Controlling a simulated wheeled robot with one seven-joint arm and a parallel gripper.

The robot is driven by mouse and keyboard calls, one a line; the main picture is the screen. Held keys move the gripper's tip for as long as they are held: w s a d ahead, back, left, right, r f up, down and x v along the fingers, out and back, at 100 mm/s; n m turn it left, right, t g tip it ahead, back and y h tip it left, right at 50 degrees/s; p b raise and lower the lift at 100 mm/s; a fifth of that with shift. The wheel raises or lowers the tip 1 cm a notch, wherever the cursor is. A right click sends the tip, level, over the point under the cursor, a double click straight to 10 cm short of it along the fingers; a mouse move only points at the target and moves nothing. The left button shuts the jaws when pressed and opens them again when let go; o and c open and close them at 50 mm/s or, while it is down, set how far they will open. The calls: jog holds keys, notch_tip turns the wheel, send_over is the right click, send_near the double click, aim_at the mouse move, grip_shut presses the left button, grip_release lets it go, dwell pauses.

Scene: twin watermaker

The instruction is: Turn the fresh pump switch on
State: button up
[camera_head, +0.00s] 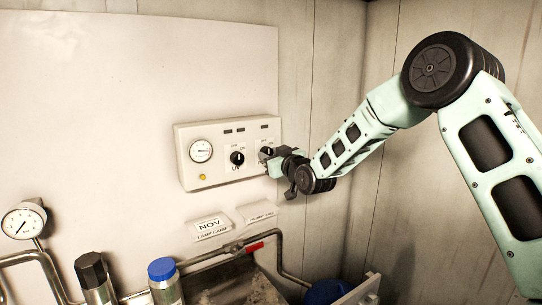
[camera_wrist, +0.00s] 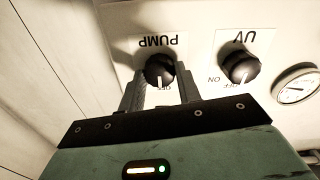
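The pump switch is a round black knob under a PUMP label. In the wrist view, which is upside down, the pump knob (camera_wrist: 159,69) has its white pointer at the OFF mark. My gripper (camera_wrist: 162,88) is open, with one finger on each side of this knob; I cannot tell whether the fingers touch it. In the head view, my gripper (camera_head: 273,160) is at the right end of the white control panel (camera_head: 212,172) and partly hides the pump knob (camera_head: 266,151).
A similar UV knob (camera_wrist: 239,66) sits beside the pump knob, also pointing to OFF. The panel carries a round gauge (camera_head: 201,151) and a yellow light (camera_head: 202,177). Below are labels, pipes with a red-handled valve (camera_head: 254,247), and a blue-capped container (camera_head: 163,270).

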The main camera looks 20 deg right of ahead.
jog(key=shift+f+b, duration=0.1)
jog(key=shift+b, duration=0.4)
jog(key=shift+d+m+g+b, duration=0.1)
jog(key=shift+m+g+b, duration=0.2)
jog(key=shift+m+b, duration=5.65)
jog(key=o, duration=1)
